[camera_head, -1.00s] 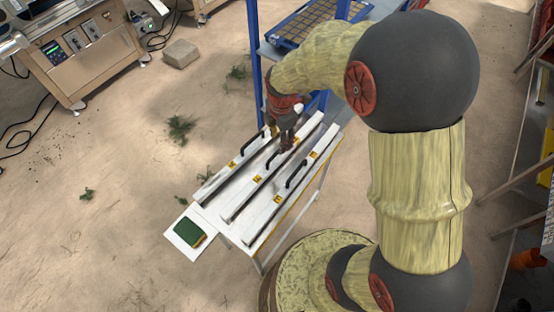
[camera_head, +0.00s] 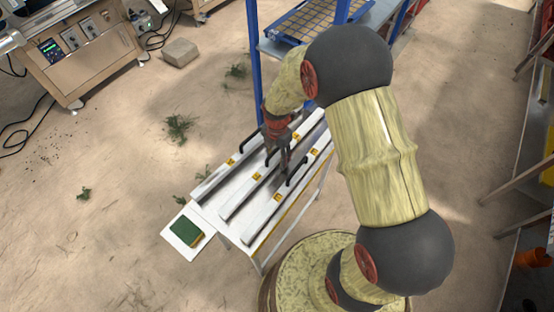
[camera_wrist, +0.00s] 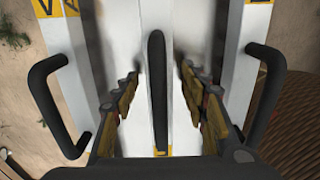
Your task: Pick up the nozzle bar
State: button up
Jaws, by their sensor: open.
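Three long pale nozzle bars lie side by side on a white table: a left one (camera_head: 212,182), a middle one (camera_head: 237,203) and a right one (camera_head: 260,221). Each has a black handle and a yellow label. My gripper (camera_head: 284,168) is low over the middle bar. In the wrist view my gripper (camera_wrist: 160,85) is open, with one finger on each side of the middle bar's black handle (camera_wrist: 157,85). The handle runs lengthwise between the fingers with a gap on both sides. Handles of neighbouring bars show at left (camera_wrist: 42,100) and right (camera_wrist: 268,90). My fingers partly hide the middle handle in the head view.
A green sponge-like block (camera_head: 186,230) lies on a white plate at the table's front left end. A blue-framed rack with a gridded tray (camera_head: 305,22) stands behind the table.

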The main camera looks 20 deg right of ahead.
jog(key=shift+f, duration=0.1)
jog(key=shift+c, duration=1.3)
jog(key=shift+w, duration=0.1)
grip_shut()
